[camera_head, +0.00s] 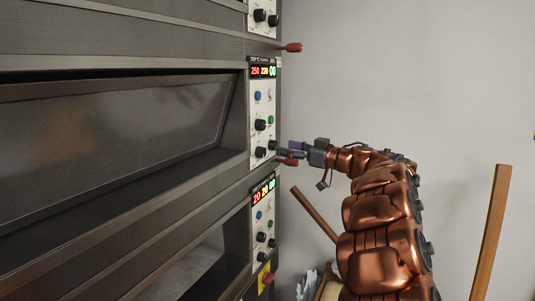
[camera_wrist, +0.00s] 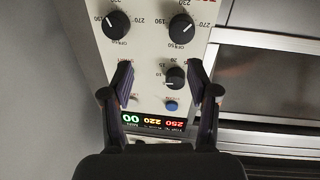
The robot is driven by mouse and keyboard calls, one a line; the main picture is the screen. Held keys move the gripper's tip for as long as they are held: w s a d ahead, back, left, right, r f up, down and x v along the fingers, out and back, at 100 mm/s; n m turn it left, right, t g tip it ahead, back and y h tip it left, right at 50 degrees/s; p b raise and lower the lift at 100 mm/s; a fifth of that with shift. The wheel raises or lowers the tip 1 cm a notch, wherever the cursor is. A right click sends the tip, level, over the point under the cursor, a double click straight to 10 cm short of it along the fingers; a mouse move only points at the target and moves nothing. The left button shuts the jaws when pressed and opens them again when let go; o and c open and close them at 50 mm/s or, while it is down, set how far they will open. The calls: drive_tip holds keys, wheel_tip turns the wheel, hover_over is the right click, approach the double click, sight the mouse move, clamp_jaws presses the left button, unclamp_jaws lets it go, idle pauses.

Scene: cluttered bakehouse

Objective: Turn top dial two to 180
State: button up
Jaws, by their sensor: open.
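The middle oven control panel (camera_head: 262,105) has a lit display (camera_head: 262,71) reading about 250, 220 and 00, with black dials below it. In the wrist view the panel appears upside down. Two large black dials (camera_wrist: 117,24) and (camera_wrist: 181,27) sit at the top, a smaller dial (camera_wrist: 175,77) and a blue button (camera_wrist: 171,105) below them. Which dial is "top dial two" I cannot tell for sure. My gripper (camera_head: 288,152) is open and empty, just right of the panel's lower dials. Its fingertips (camera_wrist: 160,68) spread apart in front of the panel; contact is not visible.
Another panel (camera_head: 262,215) with a lit display is below, and one (camera_head: 263,17) is above. A red handle (camera_head: 290,47) juts out at the upper panel's lower edge. The oven door (camera_head: 130,120) is left. Wooden poles (camera_head: 490,235) stand right. The grey wall behind is bare.

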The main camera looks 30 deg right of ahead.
sight(264, 153)
drive_tip(key=shift+n+g+y, duration=0.3)
drive_tip(key=shift+g+y, duration=0.4)
drive_tip(key=shift+y, duration=0.2)
drive_tip(key=shift+w+a+f+p, duration=0.35)
drive_tip(key=shift+w+a, duration=0.45)
drive_tip(key=shift+w+a+f+p, duration=0.3)
drive_tip(key=shift+w+a, duration=0.5)
drive_tip(key=shift+a, duration=0.05)
drive_tip(key=shift+w+a+f+p, duration=0.35)
drive_tip(key=shift+w+a, duration=0.45)
drive_tip(key=shift+c, duration=0.3)
clamp_jaws()
